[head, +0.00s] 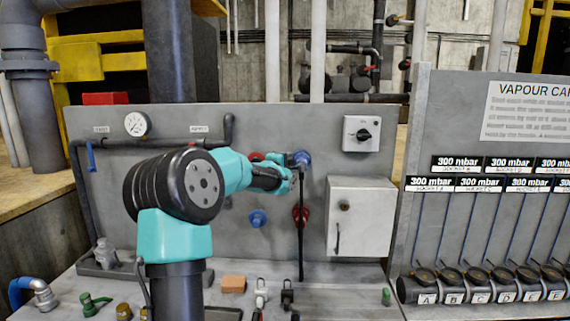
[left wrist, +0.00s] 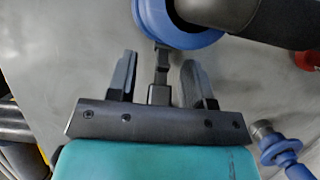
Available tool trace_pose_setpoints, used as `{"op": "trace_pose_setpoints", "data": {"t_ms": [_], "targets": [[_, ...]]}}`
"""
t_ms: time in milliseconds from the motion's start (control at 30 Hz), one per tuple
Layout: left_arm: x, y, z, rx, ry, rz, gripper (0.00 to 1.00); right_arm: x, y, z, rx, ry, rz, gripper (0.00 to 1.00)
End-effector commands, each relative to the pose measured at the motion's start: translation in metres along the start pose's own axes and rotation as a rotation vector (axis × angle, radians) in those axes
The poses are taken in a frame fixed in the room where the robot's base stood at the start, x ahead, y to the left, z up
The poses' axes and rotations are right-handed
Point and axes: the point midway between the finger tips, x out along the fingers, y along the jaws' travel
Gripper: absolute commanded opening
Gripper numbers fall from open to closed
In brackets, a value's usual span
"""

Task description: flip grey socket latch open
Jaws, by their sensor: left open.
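A blue ring-shaped socket (head: 300,159) is on the grey panel, with a black hose joined to it and hanging down. In the left wrist view the blue ring (left wrist: 178,22) fills the top, with the dark hose end (left wrist: 225,12) in it. A narrow dark grey latch-like piece (left wrist: 161,68) runs from the ring's lower edge down between my fingers; its lower end meets the palm in the picture, and I cannot tell if they touch. My left gripper (left wrist: 158,72) is open, its fingers either side of this piece with gaps. In the head view my left gripper (head: 288,180) is just below the blue socket.
A lower blue fitting (head: 258,218) and a red fitting (head: 300,215) sit on the panel nearby. A white cabinet (head: 360,217) and a switch box (head: 362,134) are to the right. The bench holds small parts, including an orange block (head: 232,284).

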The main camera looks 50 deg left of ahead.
Motion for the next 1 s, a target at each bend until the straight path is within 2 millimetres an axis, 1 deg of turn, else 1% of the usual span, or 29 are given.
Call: {"op": "trace_pose_setpoints", "data": {"t_ms": [300, 800, 1000], "targets": [[0.0021, 0.0005, -0.0002, 0.000, 0.000, 0.001, 0.47, 0.0000, 0.0000, 0.0000, 0.000, 0.000, 0.000, 0.43], [0.0019, 0.0004, -0.0003, 0.000, 0.000, 0.001, 0.00, 0.0000, 0.0000, 0.0000, 0.000, 0.000, 0.000, 0.43], [0.0020, 0.0005, -0.0013, 0.002, -0.004, 0.002, 0.00, 0.0000, 0.0000, 0.0000, 0.000, 0.000, 0.000, 0.43]]}}
